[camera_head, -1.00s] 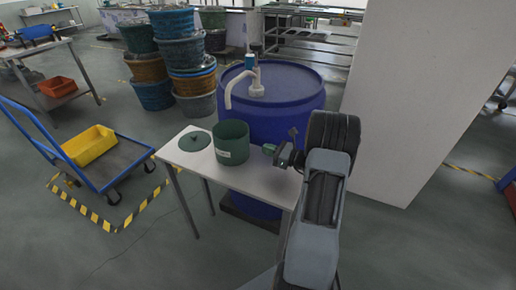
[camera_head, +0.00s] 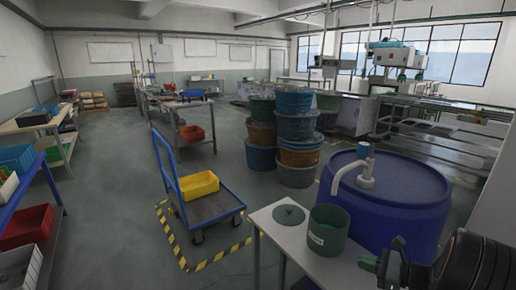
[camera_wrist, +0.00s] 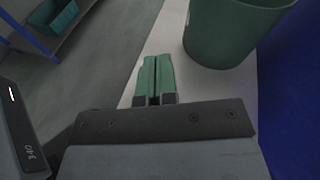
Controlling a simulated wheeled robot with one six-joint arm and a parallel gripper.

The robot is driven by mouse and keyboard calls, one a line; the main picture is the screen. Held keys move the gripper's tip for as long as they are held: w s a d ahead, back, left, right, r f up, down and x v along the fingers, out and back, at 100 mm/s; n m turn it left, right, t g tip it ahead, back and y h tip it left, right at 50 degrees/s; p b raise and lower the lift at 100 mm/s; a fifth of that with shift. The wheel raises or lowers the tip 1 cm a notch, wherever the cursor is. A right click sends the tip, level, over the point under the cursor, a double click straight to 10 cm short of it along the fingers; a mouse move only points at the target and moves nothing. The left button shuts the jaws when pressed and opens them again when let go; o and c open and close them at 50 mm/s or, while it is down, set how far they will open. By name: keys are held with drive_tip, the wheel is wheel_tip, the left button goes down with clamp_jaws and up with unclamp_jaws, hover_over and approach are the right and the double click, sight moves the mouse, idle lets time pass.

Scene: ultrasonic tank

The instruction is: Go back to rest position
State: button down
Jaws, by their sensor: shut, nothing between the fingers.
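My gripper (camera_wrist: 156,75) has two green fingers, closed together and empty in the wrist view. In the head view only part of my gripper (camera_head: 370,264) shows at the lower right, beside the white table (camera_head: 283,234). A green open bucket (camera_head: 328,232) with a white label stands on that table. The bucket also shows in the wrist view (camera_wrist: 225,35), up and right of the fingers and apart from them. A flat green lid (camera_head: 289,214) lies on the table left of the bucket.
A large blue drum (camera_head: 395,190) with a pump stands behind the table. A blue trolley (camera_head: 213,208) with a yellow bin (camera_head: 199,185) is to the left, inside striped floor tape. Stacked baskets (camera_head: 294,130) stand behind. Open floor (camera_head: 120,190) lies left of the trolley.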

drive_tip(key=s+a+r+n+g+h+p, duration=0.1)
drive_tip(key=s+a+r+n+g+h, duration=0.2)
drive_tip(key=a+n, duration=0.35)
drive_tip(key=s+a+r+n+g+h+p, duration=0.1)
drive_tip(key=s+a+r+n+g, duration=0.1)
drive_tip(key=s+a+n+g, duration=0.45)
drive_tip(key=s+a+r+n+t+h+p, duration=0.1)
drive_tip(key=s+a+r+n+h, duration=0.1)
drive_tip(key=n+h, duration=0.2)
drive_tip(key=s+a+r+n+t+h, duration=0.2)
drive_tip(key=r+n+h, duration=0.1)
drive_tip(key=n, duration=0.4)
drive_tip(key=shift+s+r+h+p, duration=0.2)
drive_tip(key=shift+r+h+p, duration=0.05)
drive_tip(key=shift+h+p, duration=0.15)
